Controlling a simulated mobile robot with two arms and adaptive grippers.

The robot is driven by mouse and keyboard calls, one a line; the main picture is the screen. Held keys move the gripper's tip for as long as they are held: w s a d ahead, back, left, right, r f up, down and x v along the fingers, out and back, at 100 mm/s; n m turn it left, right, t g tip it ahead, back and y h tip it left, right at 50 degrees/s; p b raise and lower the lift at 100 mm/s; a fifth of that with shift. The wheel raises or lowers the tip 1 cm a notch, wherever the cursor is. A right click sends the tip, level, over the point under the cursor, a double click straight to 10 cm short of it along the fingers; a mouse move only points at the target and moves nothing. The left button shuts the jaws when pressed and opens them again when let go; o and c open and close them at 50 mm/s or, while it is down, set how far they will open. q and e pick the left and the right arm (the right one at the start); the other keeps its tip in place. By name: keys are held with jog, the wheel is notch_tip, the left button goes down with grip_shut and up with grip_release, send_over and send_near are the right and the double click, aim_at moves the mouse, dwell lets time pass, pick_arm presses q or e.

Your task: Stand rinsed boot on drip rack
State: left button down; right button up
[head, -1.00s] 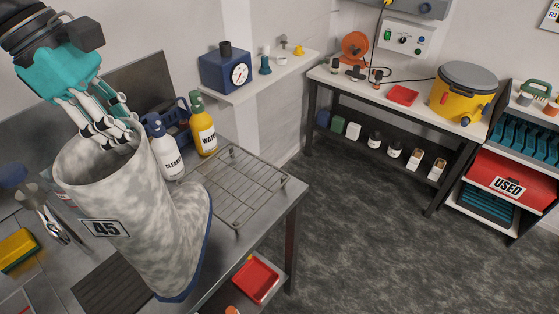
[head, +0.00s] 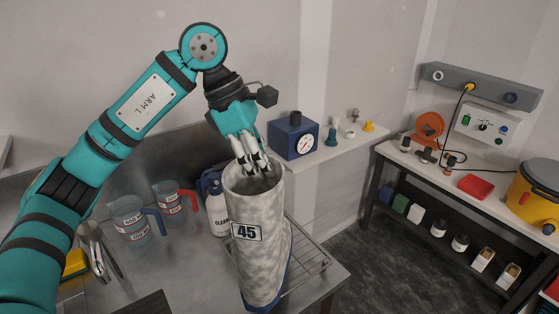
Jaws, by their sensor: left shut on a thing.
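The boot (head: 262,262) is tall, mottled grey-white, with a blue sole and a label reading 45. It stands out in the middle of the head view, close to upright. My left gripper (head: 255,172) reaches down into its open top and is shut on its rim; the fingertips are partly hidden by the shaft. The wire drip rack (head: 313,262) shows behind and to the right of the boot, on the steel bench. The boot covers most of the rack, and I cannot tell whether the sole touches it. My right gripper is not in view.
Two measuring jugs, one blue-handled (head: 134,221) and one red-handled (head: 175,200), stand left of the boot. A CLEAN spray bottle (head: 216,212) is just behind it. The bench's right edge is close by.

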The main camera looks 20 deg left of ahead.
pick_arm(q)
jog(key=w+f, duration=0.1)
jog(key=w+d+f, duration=0.1)
jog(key=w, duration=0.1)
jog(key=w+f, duration=0.2)
jog(key=shift+w+d+b, duration=0.1)
jog(key=shift+d+b, duration=0.2)
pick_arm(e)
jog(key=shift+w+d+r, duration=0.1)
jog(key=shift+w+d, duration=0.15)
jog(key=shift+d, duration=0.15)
pick_arm(q)
jog(key=shift+r, duration=0.1)
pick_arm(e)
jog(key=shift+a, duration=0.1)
pick_arm(q)
jog(key=c, duration=1.9)
grip_release()
jog(key=shift+f, duration=0.25)
jog(key=o, duration=0.4)
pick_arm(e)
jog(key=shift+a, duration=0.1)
